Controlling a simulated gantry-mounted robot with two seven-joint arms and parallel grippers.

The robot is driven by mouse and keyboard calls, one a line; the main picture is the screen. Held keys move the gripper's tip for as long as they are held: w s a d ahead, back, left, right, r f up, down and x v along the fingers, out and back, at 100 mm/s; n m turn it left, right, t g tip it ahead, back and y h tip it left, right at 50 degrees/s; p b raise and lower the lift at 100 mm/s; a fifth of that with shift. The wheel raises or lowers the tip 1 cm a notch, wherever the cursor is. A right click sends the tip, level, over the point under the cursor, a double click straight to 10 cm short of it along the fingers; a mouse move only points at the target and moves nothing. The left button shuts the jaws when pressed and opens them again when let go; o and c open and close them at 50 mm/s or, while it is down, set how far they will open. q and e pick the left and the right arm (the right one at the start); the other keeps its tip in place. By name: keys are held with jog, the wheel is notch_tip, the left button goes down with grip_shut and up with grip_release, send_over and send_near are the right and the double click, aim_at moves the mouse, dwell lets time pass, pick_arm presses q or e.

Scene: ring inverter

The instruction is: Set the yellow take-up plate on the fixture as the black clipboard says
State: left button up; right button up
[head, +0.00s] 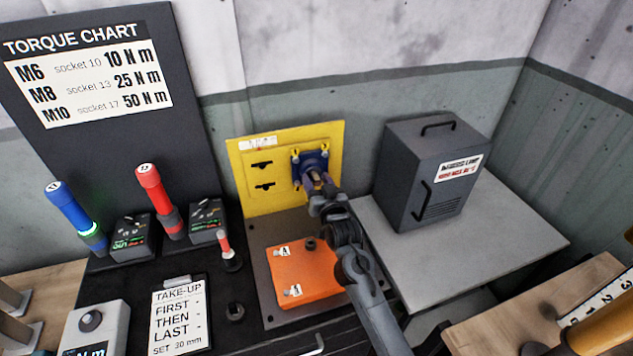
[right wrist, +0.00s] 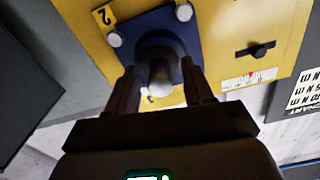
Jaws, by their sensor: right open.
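The yellow plate (head: 262,200) stands upright behind the orange block. It has two dark slots at left and a blue flanged piece (head: 305,157) with bolt heads at right. My right gripper (head: 314,187) is in front of the blue piece. In the right wrist view its open fingers (right wrist: 163,88) are on either side of the round hub (right wrist: 160,72); contact cannot be told. A yellow "2" label shows beside a bolt there. The black clipboard (head: 180,315) reads TAKE-UP, FIRST, THEN, LAST, SET 30 mm; symbols after the words are too small to read. My left gripper is out of view.
An orange block (head: 300,270) with two white tags lies on a dark base plate. Blue (head: 75,215) and red (head: 158,200) tools stand at left below a torque chart (head: 90,75). A dark grey cabinet (head: 425,175) stands on the grey table at right, with clear tabletop around it.

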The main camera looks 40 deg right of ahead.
jog(key=shift+w+d, duration=0.1)
jog(key=shift+w, duration=0.2)
jog(key=shift+c, duration=0.2)
grip_shut()
